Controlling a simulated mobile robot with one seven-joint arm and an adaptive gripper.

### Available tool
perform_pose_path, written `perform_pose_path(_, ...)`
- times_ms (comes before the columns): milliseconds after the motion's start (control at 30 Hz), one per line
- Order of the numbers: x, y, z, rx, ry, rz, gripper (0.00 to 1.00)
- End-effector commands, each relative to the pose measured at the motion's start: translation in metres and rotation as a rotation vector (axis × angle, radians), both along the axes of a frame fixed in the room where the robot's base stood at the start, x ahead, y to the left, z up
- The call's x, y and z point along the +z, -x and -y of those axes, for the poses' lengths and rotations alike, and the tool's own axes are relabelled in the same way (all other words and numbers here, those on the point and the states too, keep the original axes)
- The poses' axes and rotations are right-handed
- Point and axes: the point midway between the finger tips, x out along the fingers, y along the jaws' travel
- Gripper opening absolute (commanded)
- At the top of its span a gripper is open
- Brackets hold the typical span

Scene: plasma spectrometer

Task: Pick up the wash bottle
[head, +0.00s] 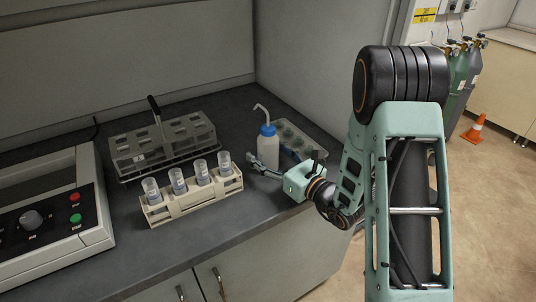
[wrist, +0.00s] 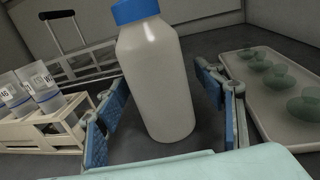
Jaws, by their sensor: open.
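The wash bottle (head: 268,150) has a white body, a blue cap and a bent pale spout. It stands upright on the dark counter. In the wrist view the bottle (wrist: 157,80) fills the middle, with its spout out of frame. My gripper (wrist: 158,108) is open, with one blue-padded finger to each side of the bottle. There are visible gaps between the pads and the bottle. In the head view my gripper (head: 268,168) is low at the bottle's front, and it hides part of the bottle's base.
A beige rack (head: 192,200) with several labelled cups stands left of the bottle. A grey handled rack (head: 163,143) is behind it. A tray (head: 313,149) with greenish round dishes lies close on the right. An instrument (head: 45,212) stands at far left. The counter's front edge is near.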

Motion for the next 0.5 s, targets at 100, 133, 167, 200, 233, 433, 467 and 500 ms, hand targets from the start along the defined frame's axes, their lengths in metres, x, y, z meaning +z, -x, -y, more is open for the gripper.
perform_pose_path(100,-0.0001,0.0001,0.0002,0.0,0.0,0.0,0.63)
perform_pose_path(133,-0.0001,0.0001,0.0001,0.0,0.0,0.0,0.62)
perform_pose_path(167,-0.0001,0.0002,0.0002,0.0,0.0,0.0,0.59)
perform_pose_path(200,-0.0001,0.0002,0.0002,0.0,0.0,0.0,0.54)
perform_pose_path(233,0.0,0.0002,0.0002,0.0,0.0,0.0,0.51)
perform_pose_path(433,0.0001,0.0003,0.0003,0.0,0.0,0.0,0.33)
perform_pose_path(467,0.0001,0.0003,0.0003,0.0,0.0,0.0,0.33)
perform_pose_path(500,0.001,0.0001,0.0003,0.0,-0.001,0.002,0.33)
